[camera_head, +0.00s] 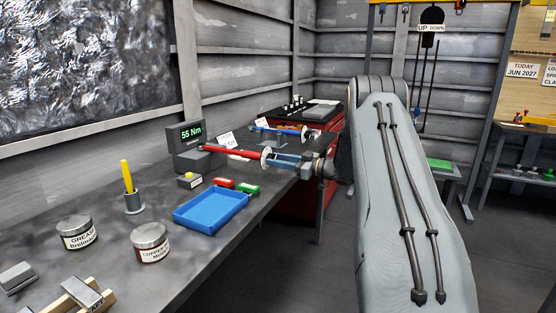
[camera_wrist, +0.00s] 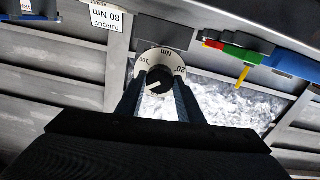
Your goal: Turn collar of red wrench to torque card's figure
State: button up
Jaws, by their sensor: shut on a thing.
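The red wrench (camera_head: 232,152) lies level above the bench, beside a tester (camera_head: 187,134) whose display reads 55 Nm. Its white collar dial (camera_head: 266,157) faces my gripper (camera_head: 277,159). In the wrist view the dial (camera_wrist: 144,62) shows "Nm", "20" and what looks like "100", around a dark hub with a white pointer mark. My gripper (camera_wrist: 158,90) is shut on the collar, one finger on each side of the hub. The torque card (camera_wrist: 107,17) reads 80 Nm in the wrist view; in the head view a small white card (camera_head: 227,140) stands behind the wrench.
A blue wrench (camera_head: 280,130) lies farther back.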

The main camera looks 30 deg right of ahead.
jog(key=shift+m, duration=0.8)
jog(key=shift+f, duration=0.1)
jog(key=o, duration=1.1)
jog(key=shift+c, duration=0.2)
jog(key=shift+s+d, duration=0.1)
jog(key=b+v, duration=0.1)
jog(key=v, duration=0.6)
jog(key=shift+s+d, duration=0.2)
jog(key=shift+s, duration=0.05)
